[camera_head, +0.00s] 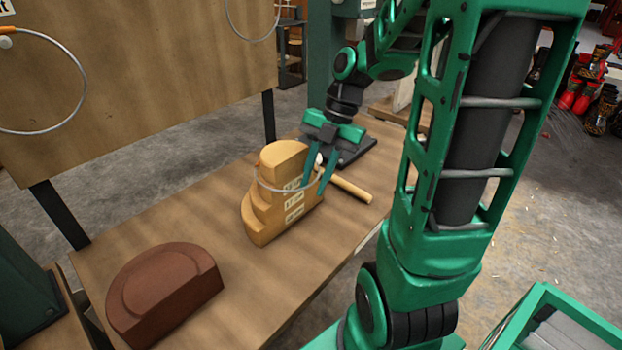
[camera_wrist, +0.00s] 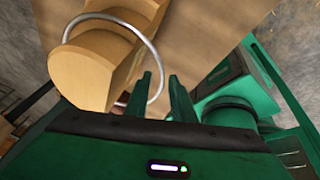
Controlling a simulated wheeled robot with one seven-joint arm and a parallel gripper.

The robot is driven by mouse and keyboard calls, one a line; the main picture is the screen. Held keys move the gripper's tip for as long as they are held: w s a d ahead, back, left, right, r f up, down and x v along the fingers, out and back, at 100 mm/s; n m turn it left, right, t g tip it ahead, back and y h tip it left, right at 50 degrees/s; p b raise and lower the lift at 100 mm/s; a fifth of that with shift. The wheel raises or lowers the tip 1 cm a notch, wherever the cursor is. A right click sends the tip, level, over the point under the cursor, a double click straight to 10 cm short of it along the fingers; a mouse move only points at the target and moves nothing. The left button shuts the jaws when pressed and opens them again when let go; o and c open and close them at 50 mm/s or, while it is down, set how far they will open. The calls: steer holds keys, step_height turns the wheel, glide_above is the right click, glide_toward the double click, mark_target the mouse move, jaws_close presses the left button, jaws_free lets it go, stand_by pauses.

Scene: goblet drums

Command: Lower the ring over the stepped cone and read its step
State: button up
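The stepped cone (camera_head: 270,217) is a pale wooden half-round block with stacked steps and printed labels on its flat face. It stands on the bench, and the wrist view shows its top (camera_wrist: 82,72). A thin metal ring (camera_head: 284,190) is around its upper part; in the wrist view the ring (camera_wrist: 151,43) loops past the block towards my fingers. My gripper (camera_head: 314,189) is at the cone's right side, pointing down. In the wrist view its two fingers (camera_wrist: 160,80) stand apart with a gap, and the ring passes near their tips. The label text is too small to read.
A red-brown stepped half-round block (camera_head: 170,290) lies on the bench (camera_head: 235,265) at front left. A wooden handle (camera_head: 349,187) lies right of the cone. A wooden board (camera_head: 140,75) stands behind, with other rings on it. The bench between the blocks is clear.

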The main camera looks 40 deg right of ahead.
steer(key=o, duration=0.5)
steer(key=shift+o, duration=0.2)
steer(key=v, duration=1)
steer(key=shift+r, duration=0.35)
steer(key=shift+d, duration=0.1)
